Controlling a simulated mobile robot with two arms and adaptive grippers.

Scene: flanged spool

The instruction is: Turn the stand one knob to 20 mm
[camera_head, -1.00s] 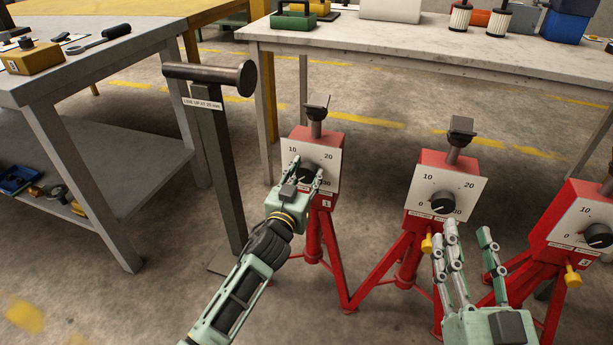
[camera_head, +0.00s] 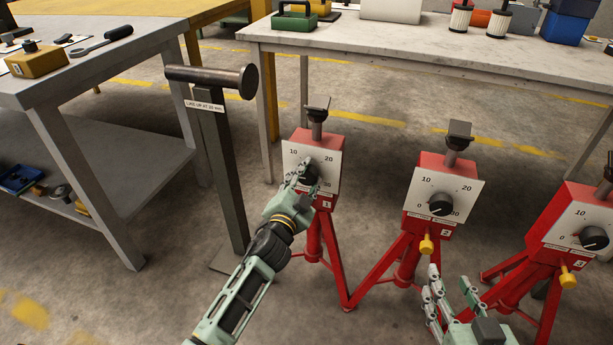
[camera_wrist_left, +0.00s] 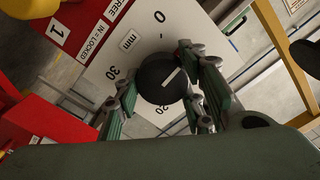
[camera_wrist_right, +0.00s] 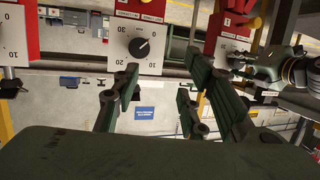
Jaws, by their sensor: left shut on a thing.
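Stand one (camera_head: 318,140) is the red stand with the white dial plate at the left of the row. Its black knob (camera_wrist_left: 160,80) shows in the left wrist view with a white pointer line between the 0 mark and the side hidden by a finger. My left gripper (camera_head: 303,177) is shut on this knob, fingers on either side of it. The 20 and 30 labels show on the dial plate (camera_wrist_left: 128,62); the 10 shows in the head view. My right gripper (camera_head: 450,295) is open and empty, low in front of stand two.
Stand two (camera_head: 432,165) and stand three (camera_head: 568,205) stand to the right, with yellow knobs below their dials. A grey post (camera_head: 222,165) with a crossbar stands left of stand one. Workbenches are behind (camera_head: 390,47) and left (camera_head: 110,65).

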